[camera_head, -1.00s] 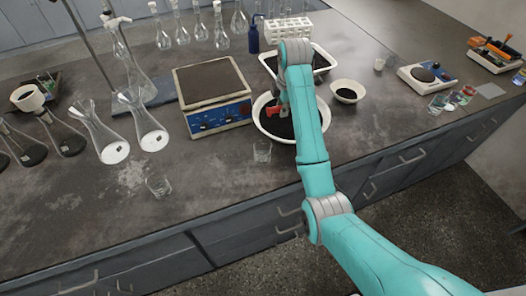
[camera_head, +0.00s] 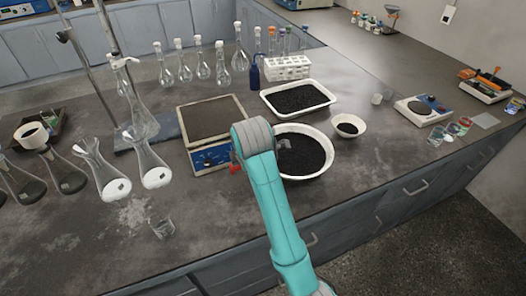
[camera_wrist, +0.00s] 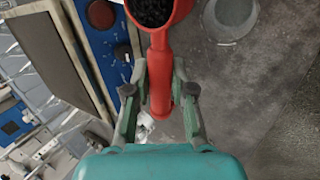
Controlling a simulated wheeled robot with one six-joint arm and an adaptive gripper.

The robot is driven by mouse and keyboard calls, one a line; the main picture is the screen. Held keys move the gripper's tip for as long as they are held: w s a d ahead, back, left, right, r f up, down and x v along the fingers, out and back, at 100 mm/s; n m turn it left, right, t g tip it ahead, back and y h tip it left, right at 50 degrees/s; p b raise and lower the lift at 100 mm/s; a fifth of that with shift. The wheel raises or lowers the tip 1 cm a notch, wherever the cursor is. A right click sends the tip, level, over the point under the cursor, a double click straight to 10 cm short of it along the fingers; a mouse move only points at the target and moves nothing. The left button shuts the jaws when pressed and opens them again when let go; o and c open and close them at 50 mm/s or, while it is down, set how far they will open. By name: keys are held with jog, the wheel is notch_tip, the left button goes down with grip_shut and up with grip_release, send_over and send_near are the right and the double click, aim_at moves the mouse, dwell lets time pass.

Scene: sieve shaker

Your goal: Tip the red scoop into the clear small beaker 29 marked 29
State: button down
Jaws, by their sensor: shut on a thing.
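The red scoop (camera_wrist: 161,60) holds black granules and is gripped by its handle. My gripper (camera_wrist: 160,85) is shut on the handle, with a finger on each side. In the head view a bit of the red scoop (camera_head: 235,168) shows beside my arm, in front of the hotplate. A clear small beaker (camera_wrist: 231,14) stands right of the scoop's bowl in the wrist view, apart from it; no number is readable on it. My arm seems to hide the first beaker there.
A white bowl of black granules (camera_head: 325,173) stands right of my arm, with a white tray (camera_head: 328,99) behind it. The hotplate (camera_head: 184,127) is left of my arm. Flasks (camera_head: 157,178) stand further left. The bench front between flasks and arm is mostly clear.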

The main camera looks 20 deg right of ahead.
jog(key=s+a+r+t, duration=0.1)
jog(key=s+a+r, duration=0.1)
jog(key=s+a, duration=0.25)
jog(key=d+r+m+t+y, duration=0.3)
jog(key=d+m+t+y, duration=0.4)
jog(key=y, duration=0.9)
jog(key=d+m, duration=0.2)
jog(key=d, duration=0.1)
jog(key=shift+s+d, duration=0.25)
jog(key=shift+r, duration=0.1)
dwell(0.5)
jog(key=shift+w+a+r+n+g+h, duration=0.1)
jog(key=shift+a+r+n+g+h, duration=0.15)
jog(key=shift+a+n+g+h, duration=0.4)
jog(key=shift+w+a+r+n+g+h, duration=0.1)
jog(key=shift+a+r+n+g+h, duration=0.25)
jog(key=shift+a, duration=0.55)
jog(key=shift+f, duration=0.1)
